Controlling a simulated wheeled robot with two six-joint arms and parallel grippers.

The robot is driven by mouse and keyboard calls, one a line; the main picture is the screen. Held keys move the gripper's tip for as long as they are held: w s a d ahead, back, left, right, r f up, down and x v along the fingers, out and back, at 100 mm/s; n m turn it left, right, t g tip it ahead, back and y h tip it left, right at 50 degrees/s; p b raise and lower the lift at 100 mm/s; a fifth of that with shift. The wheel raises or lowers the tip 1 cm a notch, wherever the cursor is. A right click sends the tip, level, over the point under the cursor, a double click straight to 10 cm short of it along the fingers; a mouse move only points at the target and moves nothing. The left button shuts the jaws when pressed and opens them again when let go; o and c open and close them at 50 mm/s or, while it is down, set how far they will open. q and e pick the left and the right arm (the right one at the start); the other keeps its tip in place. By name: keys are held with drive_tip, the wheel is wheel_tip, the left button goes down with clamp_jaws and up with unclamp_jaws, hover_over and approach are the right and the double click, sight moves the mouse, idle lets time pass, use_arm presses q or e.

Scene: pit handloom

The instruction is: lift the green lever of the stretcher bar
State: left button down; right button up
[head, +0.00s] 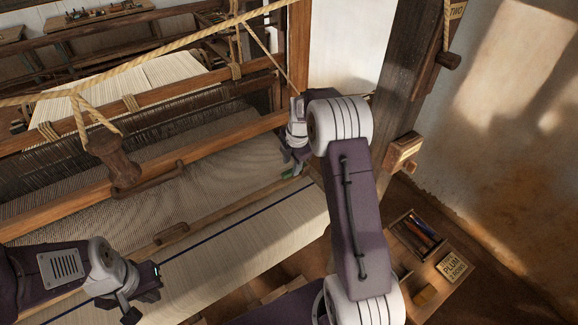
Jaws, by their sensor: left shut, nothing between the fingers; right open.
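The stretcher bar appears to be the thin wooden bar (228,210) lying slantwise across the pale woven cloth. A small green piece (291,175), likely the lever, shows at the right side of the cloth, just under my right gripper. Most of it is hidden by the gripper, and I cannot tell whether they touch. My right gripper (299,163) is open and points down there; its fingertips are partly hidden by my own arm. My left gripper (157,281) is shut and empty, over the front of the cloth at lower left.
A wooden beam with a handle (148,185) spans the loom behind the bar. Ropes and a hanging wooden peg (112,160) cross the upper left. A dark post (392,85) stands at right. A tool box (416,233) and a card reading PLUM (452,267) lie lower right.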

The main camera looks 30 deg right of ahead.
sight(290, 172)
drive_tip(key=f, duration=0.1)
drive_tip(key=w+f, duration=0.1)
drive_tip(key=w+f+p, duration=0.1)
drive_tip(key=f, duration=0.1)
drive_tip(key=shift+f, duration=0.1)
drive_tip(key=shift+s+d+f, duration=0.1)
drive_tip(key=shift+s+d, duration=0.05)
drive_tip(key=shift+s, duration=0.45)
drive_tip(key=shift+w+a, duration=0.2)
drive_tip(key=shift+w, duration=0.15)
clamp_jaws()
drive_tip(key=shift+s, duration=0.1)
